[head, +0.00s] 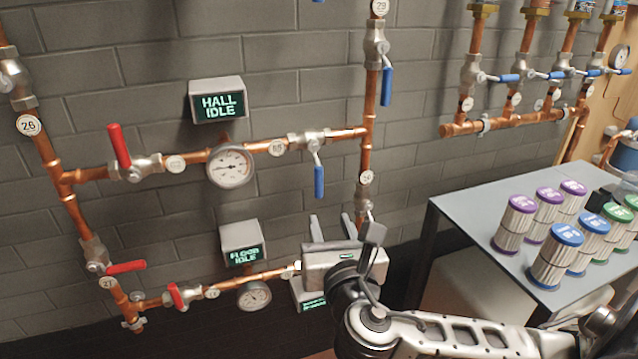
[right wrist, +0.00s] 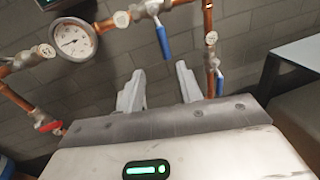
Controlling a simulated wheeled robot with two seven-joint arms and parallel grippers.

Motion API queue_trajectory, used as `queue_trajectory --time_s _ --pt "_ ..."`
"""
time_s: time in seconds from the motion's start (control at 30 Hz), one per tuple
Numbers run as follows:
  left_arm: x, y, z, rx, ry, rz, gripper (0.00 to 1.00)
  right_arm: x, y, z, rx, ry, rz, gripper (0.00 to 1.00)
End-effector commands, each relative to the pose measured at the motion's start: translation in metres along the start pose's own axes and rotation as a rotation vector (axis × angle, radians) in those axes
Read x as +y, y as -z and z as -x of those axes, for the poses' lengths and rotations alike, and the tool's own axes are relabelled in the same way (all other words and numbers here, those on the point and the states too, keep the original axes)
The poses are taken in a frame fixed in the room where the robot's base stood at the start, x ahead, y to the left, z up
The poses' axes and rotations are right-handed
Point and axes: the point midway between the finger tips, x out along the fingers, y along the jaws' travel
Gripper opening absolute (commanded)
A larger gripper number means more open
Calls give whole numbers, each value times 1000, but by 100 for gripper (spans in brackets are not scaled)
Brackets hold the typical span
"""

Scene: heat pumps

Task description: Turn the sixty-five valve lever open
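My right gripper (head: 332,222) is in front of the lower pipes. Its two grey fingers are apart with nothing between them; they also show in the right wrist view (right wrist: 158,85). No tag reads clearly as 65. A blue lever (head: 319,180) hangs down from a valve on the upper branch, beside a tag (head: 276,147) too small to read surely. It also shows in the right wrist view (right wrist: 163,42). Another blue lever (right wrist: 220,82) hangs on the vertical pipe, just right of the fingers; my gripper mostly hides that valve in the head view. My left gripper is out of view.
Red levers (head: 119,146) sit on the left valves. Round gauges (head: 231,166) and displays reading HALL IDLE (head: 217,101) and FLOOR IDLE (head: 242,243) are near the pipes. A grey table (head: 470,207) with several labelled cylinders stands right. A third display (head: 308,299) is partly hidden.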

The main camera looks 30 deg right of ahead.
Motion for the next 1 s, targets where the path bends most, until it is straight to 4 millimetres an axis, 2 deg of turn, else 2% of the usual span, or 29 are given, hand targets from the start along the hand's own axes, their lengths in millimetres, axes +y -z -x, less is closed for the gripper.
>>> queue_trajectory --time_s 0.17,0.27,0.7,0.9,1.0 --pt "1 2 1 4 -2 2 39 -4 -10 -12 -38 19 62 36" --pt "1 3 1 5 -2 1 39 -4 -11 -28 -37 20 59 36" --pt "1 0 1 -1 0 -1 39 -5 -12 -122 -34 18 55 36" --pt "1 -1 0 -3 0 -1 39 -5 -12 -150 -32 17 53 36" --pt "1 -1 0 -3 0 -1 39 -6 -12 -156 -30 16 54 36"
